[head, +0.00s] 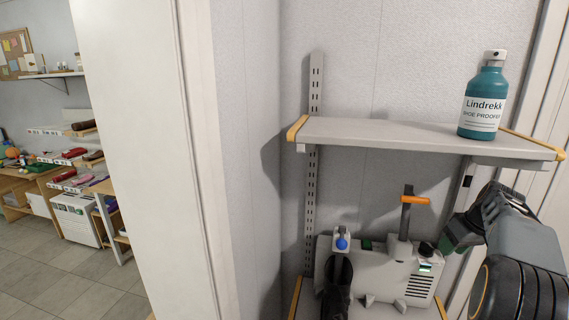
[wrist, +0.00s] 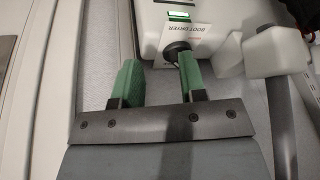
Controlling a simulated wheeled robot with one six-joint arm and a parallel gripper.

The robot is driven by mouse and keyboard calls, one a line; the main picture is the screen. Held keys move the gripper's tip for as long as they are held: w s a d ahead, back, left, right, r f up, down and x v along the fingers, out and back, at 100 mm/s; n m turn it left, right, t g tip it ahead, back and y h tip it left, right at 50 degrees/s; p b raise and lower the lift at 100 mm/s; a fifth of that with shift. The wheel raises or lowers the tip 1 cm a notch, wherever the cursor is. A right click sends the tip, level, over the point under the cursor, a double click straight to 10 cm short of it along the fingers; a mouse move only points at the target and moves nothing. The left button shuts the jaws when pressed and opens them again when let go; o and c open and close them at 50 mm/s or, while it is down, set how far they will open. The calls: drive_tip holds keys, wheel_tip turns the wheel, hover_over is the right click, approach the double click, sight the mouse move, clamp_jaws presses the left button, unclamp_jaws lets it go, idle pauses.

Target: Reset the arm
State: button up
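My gripper (head: 446,243) is at the right end of the white boot dryer in the head view. In the wrist view its two green fingers (wrist: 157,62) stand apart with nothing held between them. The boot dryer (head: 375,272) sits on the lower shelf; its labelled end (wrist: 200,25) fills the top of the wrist view. A black round knob (wrist: 177,52) on that end lies just beyond the fingertips, nearer the right finger; I cannot tell whether they touch. A green-lit switch (wrist: 179,16) is above the knob. My arm is bent at the lower right of the head view.
An upper shelf (head: 390,133) holds a teal shoe-proofer bottle (head: 483,97) above my gripper. A white door panel (head: 135,150) stands left; open floor (head: 70,280) lies beyond.

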drive_tip(key=s+a+f, duration=0.1)
drive_tip(key=s+a, duration=0.5)
drive_tip(key=a, duration=0.3)
drive_tip(key=s+a+f+h, duration=0.1)
drive_tip(key=s+a, duration=0.5)
drive_tip(key=a, duration=0.4)
drive_tip(key=s+a+f+m+t, duration=0.1)
drive_tip(key=s+a+f, duration=0.1)
drive_tip(key=s+a, duration=0.5)
drive_tip(key=shift+a+h, duration=0.3)
drive_tip(key=shift+a, duration=1.2)
